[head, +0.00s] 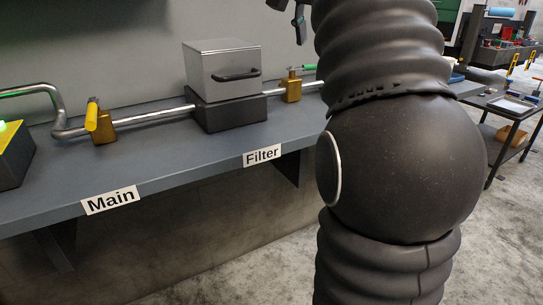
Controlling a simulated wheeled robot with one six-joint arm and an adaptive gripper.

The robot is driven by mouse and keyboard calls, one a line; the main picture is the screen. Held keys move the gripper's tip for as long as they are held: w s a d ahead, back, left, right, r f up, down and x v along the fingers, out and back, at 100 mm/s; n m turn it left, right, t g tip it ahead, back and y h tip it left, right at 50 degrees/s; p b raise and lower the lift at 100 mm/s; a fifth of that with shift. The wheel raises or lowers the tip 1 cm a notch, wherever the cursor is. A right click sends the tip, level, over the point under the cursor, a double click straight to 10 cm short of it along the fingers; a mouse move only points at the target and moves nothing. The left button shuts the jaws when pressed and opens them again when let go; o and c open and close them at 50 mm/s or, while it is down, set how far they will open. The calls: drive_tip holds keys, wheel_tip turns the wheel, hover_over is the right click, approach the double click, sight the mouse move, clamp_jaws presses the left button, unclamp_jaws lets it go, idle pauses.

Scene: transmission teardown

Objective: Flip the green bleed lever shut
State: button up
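The green bleed lever (307,67) is on top of a small brass valve (291,89), on the pipe just right of the filter box. The lever lies roughly level, pointing right along the pipe, and its far end is close to or behind my arm. My gripper (299,24) shows only in part at the top edge, as dark finger parts above the lever and apart from it. The rest of it is cut off or hidden by my arm, so I cannot tell whether it is open or shut.
The filter box (222,73) has a grey lid with a dark handle. A yellow lever (92,115) stands on another brass valve at left. The bench (190,156) carries "Main" (110,200) and "Filter" (262,156) labels. A dark cart (515,108) stands at right.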

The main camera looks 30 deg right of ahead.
drive_tip(key=s+a+f+n+y, duration=0.1)
drive_tip(key=s+a+f+n, duration=0.3)
drive_tip(key=a+f, duration=0.3)
drive_tip(key=s+a+f+n+t+y, duration=0.1)
drive_tip(key=s+a+f+n, duration=0.4)
drive_tip(key=f, duration=0.8)
drive_tip(key=shift+s+a+t, duration=0.3)
drive_tip(key=shift+s+a, duration=0.2)
drive_tip(key=shift+a, duration=0.5)
drive_tip(key=shift+y, duration=0.3)
drive_tip(key=s+a+f+n, duration=0.1)
drive_tip(key=s+a+f, duration=0.1)
drive_tip(key=s+f, duration=0.2)
drive_tip(key=s+a+f+n+y, duration=0.1)
drive_tip(key=s+f, duration=0.3)
drive_tip(key=f, duration=0.6)
drive_tip(key=shift+a+n, duration=0.8)
drive_tip(key=shift+a, duration=0.05)
drive_tip(key=shift+d, duration=0.15)
